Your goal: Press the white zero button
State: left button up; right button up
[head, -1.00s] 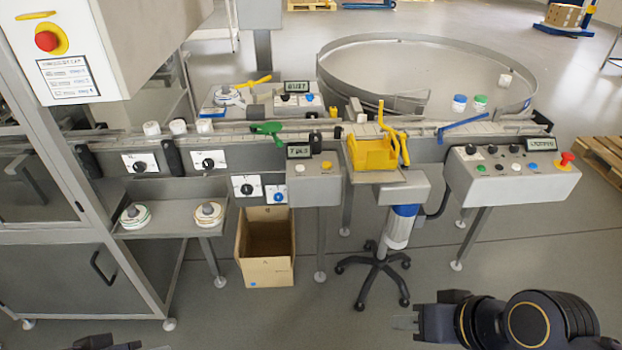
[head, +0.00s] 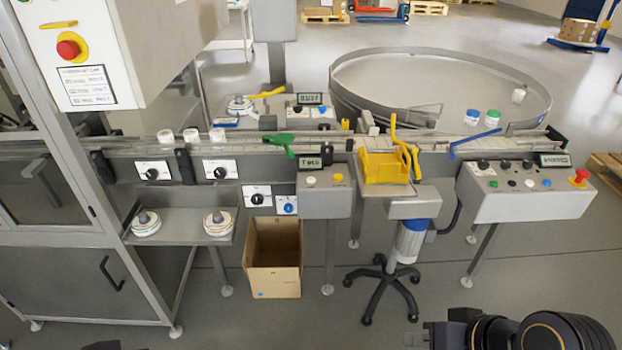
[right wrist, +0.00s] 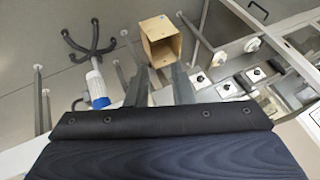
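A white button (head: 311,181) sits beside a yellow button (head: 338,177) on a small grey control box (head: 325,204) with a display (head: 315,162), mid-picture in the head view. Another white button (head: 529,183) is on the right-hand panel (head: 525,205). No zero label is readable on either. My right gripper (head: 414,338) is at the bottom edge of the head view, well in front of both boxes and touching nothing. In the right wrist view its two fingers (right wrist: 160,85) stand apart and empty. Only a dark bit of my left gripper (head: 112,346) shows at the bottom left.
A yellow bin (head: 384,167) stands right of the small box, above a wheeled stool base (head: 384,285). A cardboard box (head: 273,270) is on the floor below. A red knob (head: 581,176) stands up on the right panel. The floor in front is clear.

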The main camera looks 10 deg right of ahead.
grip_shut()
dwell(1.4)
